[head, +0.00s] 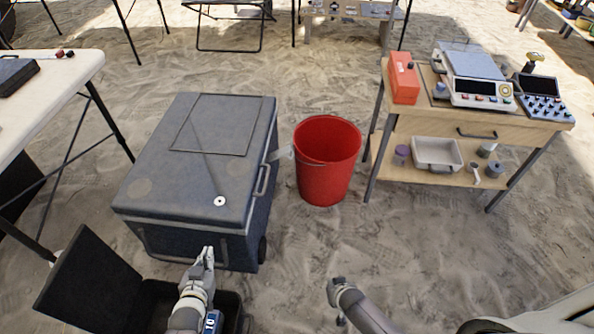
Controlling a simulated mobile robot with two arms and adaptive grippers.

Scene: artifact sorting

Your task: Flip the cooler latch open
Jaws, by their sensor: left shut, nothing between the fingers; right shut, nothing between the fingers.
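A dark grey cooler (160,165) stands on the sand left of centre with its lid down. A bar handle (262,180) is on its right side, and a small white round piece (220,201) sits on the lid near the front right corner. I cannot make out the latch clearly. My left gripper (207,254) is shut and empty, pointing up in the picture and overlapping the cooler's front face; I cannot tell whether it touches. My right gripper (342,320) is shut and empty, small and partly hidden below its wrist, over sand right of the cooler.
A red bucket (327,160) stands close to the cooler's right side. An open black case (92,284) lies in front of the cooler. A wooden table (420,122) with instruments is on the right, a white table (55,85) on the left. Sand at centre front is clear.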

